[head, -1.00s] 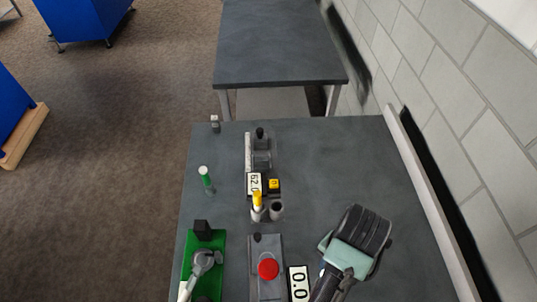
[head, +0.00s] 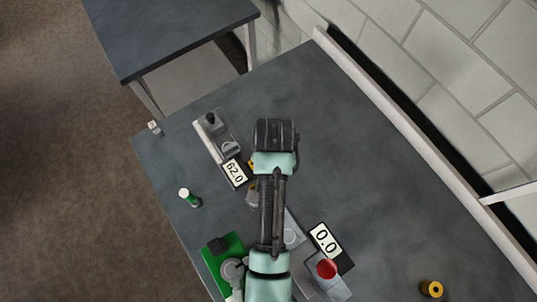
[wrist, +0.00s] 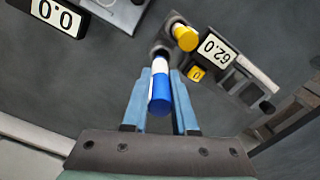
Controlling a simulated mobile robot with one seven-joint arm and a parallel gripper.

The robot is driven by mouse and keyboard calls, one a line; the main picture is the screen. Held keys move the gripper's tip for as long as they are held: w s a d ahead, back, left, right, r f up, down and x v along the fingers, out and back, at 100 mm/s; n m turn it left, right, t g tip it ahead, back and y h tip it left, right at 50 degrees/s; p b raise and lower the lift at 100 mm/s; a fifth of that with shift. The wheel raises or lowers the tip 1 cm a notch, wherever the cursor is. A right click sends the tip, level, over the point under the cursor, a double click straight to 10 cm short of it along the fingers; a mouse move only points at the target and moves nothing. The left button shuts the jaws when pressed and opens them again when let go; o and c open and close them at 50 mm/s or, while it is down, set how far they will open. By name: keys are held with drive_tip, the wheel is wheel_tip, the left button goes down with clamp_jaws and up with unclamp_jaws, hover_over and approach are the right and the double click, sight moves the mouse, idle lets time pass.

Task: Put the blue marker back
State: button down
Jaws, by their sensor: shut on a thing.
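The blue marker (wrist: 160,92) has a blue end and a white part, and it is held between the two light blue fingers of my gripper (wrist: 162,76) in the wrist view. Its far end points at the dark opening of one grey cup (wrist: 161,49). I cannot tell whether the tip is inside the cup or above it. A yellow marker (wrist: 185,38) stands in the cup beside it. In the head view my arm covers the blue marker and most of the cups; only a grey bit of the holder (head: 251,198) shows.
A 62.0 display (head: 235,172) and a grey device (head: 212,124) stand behind the cups. A green-and-white cylinder (head: 189,197) stands to the left. A green board (head: 222,258), a 0.0 display (head: 325,240), a red button (head: 326,268) and a yellow ring (head: 432,288) are nearer. The table's right side is mostly clear.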

drive_tip(key=shift+a+f+p, duration=0.1)
drive_tip(key=shift+f+p, duration=0.2)
drive_tip(key=shift+f, duration=2.45)
drive_tip(key=shift+w+f, duration=0.1)
drive_tip(key=shift+f, duration=0.05)
drive_tip(key=c, duration=0.7)
unclamp_jaws()
